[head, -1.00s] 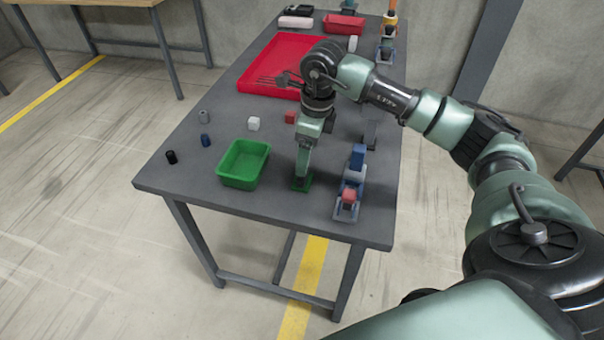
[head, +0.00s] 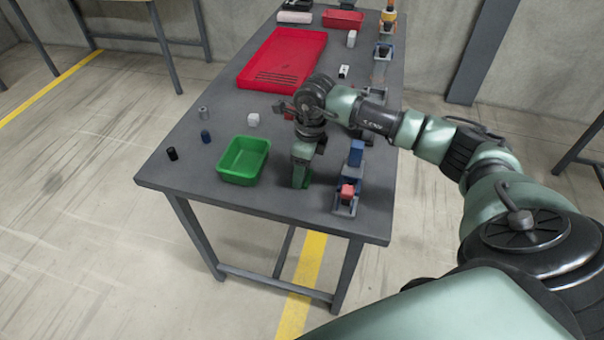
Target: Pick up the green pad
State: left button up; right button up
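The green pad (head: 308,181) lies on the grey table, just right of the green bin. Only a small part of it shows, because my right gripper (head: 300,182) covers most of it. The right gripper points down at the pad from above, low at the table top. Its fingertips are hidden by the hand, so I cannot tell whether they are open or shut, or whether they touch the pad. My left gripper is not in view.
The green bin (head: 244,160) stands close left of the gripper. A blue and grey fixture with a red block (head: 347,192) stands close right. A large red tray (head: 284,58) lies farther back.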

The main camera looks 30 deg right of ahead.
jog(key=c, duration=0.3)
jog(key=shift+r, duration=0.1)
notch_tip(320, 180, up, 20)
jog(key=shift+f+b, duration=0.1)
jog(key=shift+b, duration=0.8)
